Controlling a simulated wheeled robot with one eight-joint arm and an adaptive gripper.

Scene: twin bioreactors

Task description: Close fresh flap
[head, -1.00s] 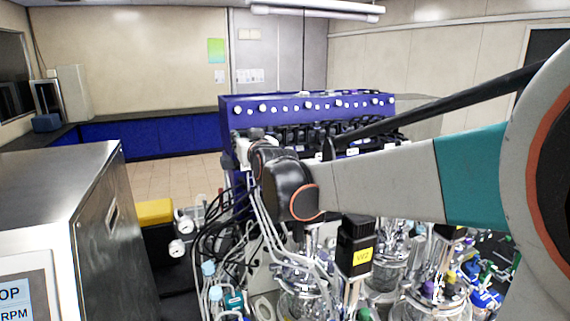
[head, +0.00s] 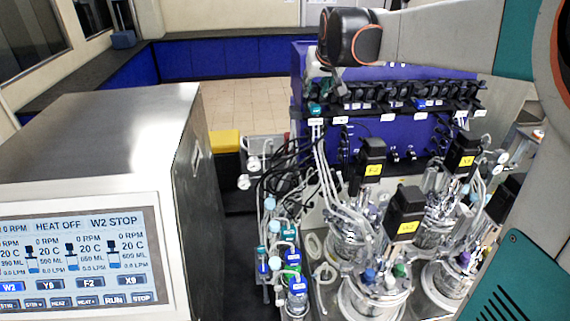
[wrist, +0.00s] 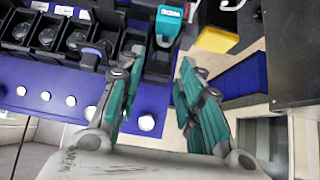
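No label reading "fresh" is legible, so I cannot tell for sure which flap is meant. A teal labelled part (wrist: 172,22) sits at the end of the row of black pump heads (wrist: 92,32) in the wrist view. It also shows in the head view (head: 315,110), below my wrist. A black part (wrist: 158,66) stands next to it, near my fingertips. My gripper (wrist: 160,72) is open, its two teal-padded fingers apart around or just before this black part; contact cannot be told. In the head view my gripper is mostly hidden behind my wrist.
Glass vessels (head: 375,298) with black motors (head: 405,208) and tubing stand below the blue pump cabinet (head: 395,135). A steel console (head: 110,135) with a screen stands at left. Small capped bottles (head: 296,283) stand between. Floor (head: 250,90) shows behind.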

